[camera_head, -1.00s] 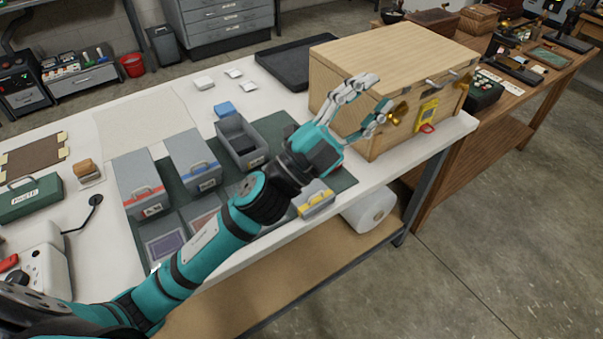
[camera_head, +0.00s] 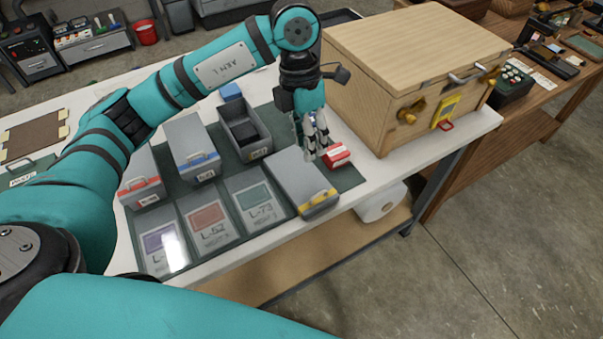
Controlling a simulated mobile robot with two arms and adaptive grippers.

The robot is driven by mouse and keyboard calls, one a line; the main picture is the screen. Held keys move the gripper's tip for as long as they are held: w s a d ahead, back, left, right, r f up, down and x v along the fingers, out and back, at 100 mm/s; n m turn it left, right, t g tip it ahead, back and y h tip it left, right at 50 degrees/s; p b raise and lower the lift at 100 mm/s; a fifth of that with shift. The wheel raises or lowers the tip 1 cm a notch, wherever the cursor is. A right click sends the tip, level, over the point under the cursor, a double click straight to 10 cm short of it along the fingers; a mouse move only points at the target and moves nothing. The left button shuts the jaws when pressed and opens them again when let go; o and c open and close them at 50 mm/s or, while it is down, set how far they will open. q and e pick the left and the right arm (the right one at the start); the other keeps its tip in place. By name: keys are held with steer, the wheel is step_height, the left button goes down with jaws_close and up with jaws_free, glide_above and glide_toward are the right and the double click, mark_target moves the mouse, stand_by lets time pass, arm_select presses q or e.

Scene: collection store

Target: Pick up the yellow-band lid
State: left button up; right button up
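The yellow-band lid (camera_head: 303,181) is grey with a yellow handle and band on its front edge. It sits on the box at the right front of the green mat. My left gripper (camera_head: 316,154) points down just behind the lid, beside a small red object (camera_head: 338,155). Its fingers look close together from this side, and their spread cannot be judged. No lid is seen in them. My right gripper is not in view.
An open grey box (camera_head: 244,133) and boxes with a blue band (camera_head: 192,146) and a red band (camera_head: 140,189) stand left. Flat labelled panels (camera_head: 209,218) lie in front. A wooden chest (camera_head: 410,75) stands close right of my gripper.

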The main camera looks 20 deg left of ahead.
arm_select(q)
steer(key=p, duration=0.2)
glide_above(316, 192)
steer(key=s, duration=0.1)
steer(key=f, duration=0.8)
steer(key=shift+s+a+f, duration=0.2)
steer(key=shift+a+f, duration=0.1)
steer(key=shift+a, duration=0.05)
steer(key=shift+s+d+f+p, duration=0.15)
steer(key=shift+d+f+p, duration=0.05)
steer(key=shift+f+p, duration=0.4)
steer(key=f+p, duration=0.1)
steer(key=d+f+p, duration=0.1)
steer(key=f, duration=0.1)
steer(key=shift+s+f, duration=0.15)
steer(key=shift+s, duration=0.05)
steer(key=shift+f, duration=0.4)
steer(key=shift+c, duration=0.2)
jaws_close()
